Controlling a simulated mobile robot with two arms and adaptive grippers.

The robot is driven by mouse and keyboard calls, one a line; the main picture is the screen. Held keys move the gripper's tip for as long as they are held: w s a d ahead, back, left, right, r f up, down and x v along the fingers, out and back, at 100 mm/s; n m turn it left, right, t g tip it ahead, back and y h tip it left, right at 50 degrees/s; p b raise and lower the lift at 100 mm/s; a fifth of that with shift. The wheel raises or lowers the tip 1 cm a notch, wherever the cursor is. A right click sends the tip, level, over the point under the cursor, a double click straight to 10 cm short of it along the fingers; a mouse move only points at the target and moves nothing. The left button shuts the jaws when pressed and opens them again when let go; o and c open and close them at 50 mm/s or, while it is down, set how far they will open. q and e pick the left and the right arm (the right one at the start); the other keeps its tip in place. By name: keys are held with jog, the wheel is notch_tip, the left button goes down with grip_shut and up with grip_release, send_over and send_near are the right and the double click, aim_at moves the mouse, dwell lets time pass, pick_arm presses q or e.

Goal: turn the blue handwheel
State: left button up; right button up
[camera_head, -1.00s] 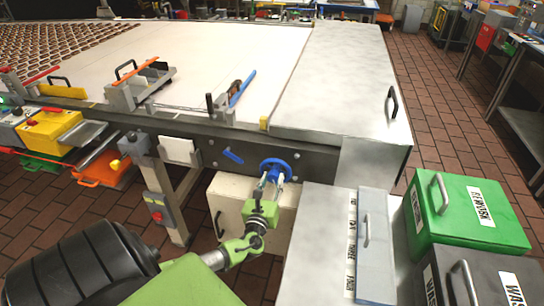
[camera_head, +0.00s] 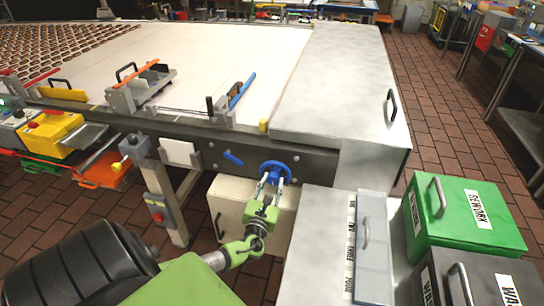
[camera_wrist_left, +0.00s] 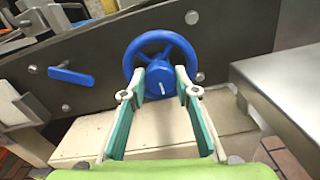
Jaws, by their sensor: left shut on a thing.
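The blue handwheel (camera_head: 274,168) is mounted on the dark side rail of the conveyor in the head view. It also shows in the left wrist view (camera_wrist_left: 161,42), with a rim, spokes and a hub bearing a white mark. My left gripper (camera_head: 269,184) reaches up to it from below. In the left wrist view its two fingers (camera_wrist_left: 160,84) stand either side of the hub, at the lower part of the wheel, shut on it. The fingertips hide part of the lower rim. My right gripper is not in view.
A blue lever (camera_head: 233,158) sits on the rail left of the wheel. A cream box (camera_head: 232,205) is below it. A metal cabinet (camera_head: 318,225) stands close on the right, beside the green REWORK box (camera_head: 455,215).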

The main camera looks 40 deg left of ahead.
pick_arm(q)
jog(key=shift+f, duration=0.1)
jog(key=o, duration=1.1)
jog(key=v, duration=1.2)
